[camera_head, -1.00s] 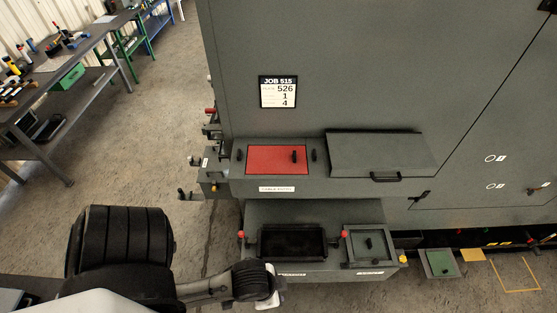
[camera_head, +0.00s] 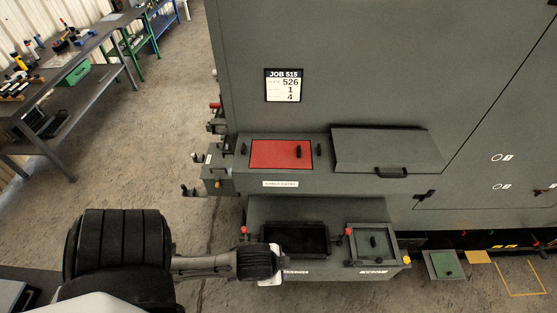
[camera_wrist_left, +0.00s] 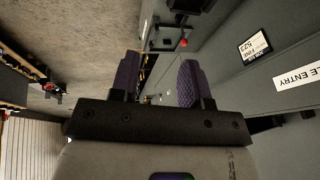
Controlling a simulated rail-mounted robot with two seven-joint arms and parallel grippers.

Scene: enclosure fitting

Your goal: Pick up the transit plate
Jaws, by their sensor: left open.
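A red plate (camera_head: 281,154) with a black handle lies in the sloped top of the cable entry housing (camera_head: 225,180); no label names it as the transit plate. A grey-green square plate (camera_head: 383,252) with a black knob sits in a frame on the lower shelf at right. My left gripper (camera_wrist_left: 160,82) is open in the left wrist view, with nothing between its purple-padded fingers. In the head view my left wrist is in front of the lower shelf, below the red plate and apart from it; its fingers are mostly hidden there. My right gripper is not in view.
A black open tray (camera_head: 308,238) sits on the lower shelf, with red knobs at the shelf's corners. A closed hatch with a handle (camera_head: 391,172) is right of the red plate. A green-topped plate (camera_head: 447,264) lies on the floor at right. A workbench (camera_head: 70,75) stands far left.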

